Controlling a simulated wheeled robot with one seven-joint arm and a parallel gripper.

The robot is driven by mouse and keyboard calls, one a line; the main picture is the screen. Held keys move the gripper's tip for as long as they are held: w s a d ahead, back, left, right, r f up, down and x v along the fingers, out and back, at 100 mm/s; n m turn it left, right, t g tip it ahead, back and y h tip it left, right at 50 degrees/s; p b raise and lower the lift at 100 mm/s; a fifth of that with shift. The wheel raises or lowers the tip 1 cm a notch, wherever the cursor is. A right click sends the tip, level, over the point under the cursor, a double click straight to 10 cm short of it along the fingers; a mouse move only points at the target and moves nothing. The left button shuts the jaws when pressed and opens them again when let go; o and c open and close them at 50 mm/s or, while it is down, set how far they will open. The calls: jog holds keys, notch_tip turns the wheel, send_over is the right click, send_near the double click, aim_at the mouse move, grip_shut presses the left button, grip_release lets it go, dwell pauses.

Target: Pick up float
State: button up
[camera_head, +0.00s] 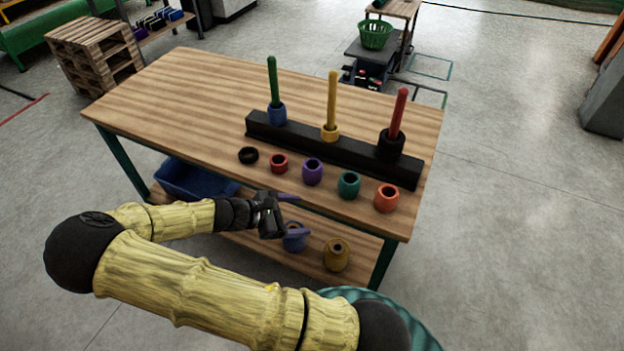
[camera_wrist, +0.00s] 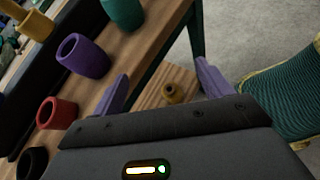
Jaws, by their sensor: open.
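Barrel-shaped floats stand in a row on the table: black (camera_head: 248,155), red (camera_head: 278,163), purple (camera_head: 312,172), teal (camera_head: 349,185) and orange (camera_head: 387,199). A blue float (camera_head: 294,240) and a mustard float (camera_head: 336,256) stand on the lower shelf. My gripper (camera_head: 292,215) is open and empty at the table's near edge, its purple fingers apart, partly covering the blue float. In the wrist view, the mustard float (camera_wrist: 174,95) shows between the fingertips, farther down; the purple float (camera_wrist: 84,56) and red float (camera_wrist: 57,113) are left of them.
A black rack (camera_head: 300,140) behind the row has green, yellow and red pegs, each with a float at its base. A blue bin (camera_head: 195,180) sits on the lower shelf. The tabletop's left side (camera_head: 180,85) is clear. A green basket (camera_head: 375,34) stands beyond.

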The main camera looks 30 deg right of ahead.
aim_at(304, 171)
jog(key=w+a+r+n+t+h+b, duration=0.2)
jog(key=w+a+n+t+h+b, duration=0.1)
jog(key=w+a+n+t+h, duration=0.2)
jog(key=shift+w+a+n+t, duration=0.5)
jog(key=shift+w+a+n, duration=0.25)
jog(key=shift+w, duration=0.25)
jog(key=x, duration=1.2)
jog(key=shift+s+d, duration=0.1)
jog(key=shift+d, duration=0.1)
jog(key=shift+d, duration=0.1)
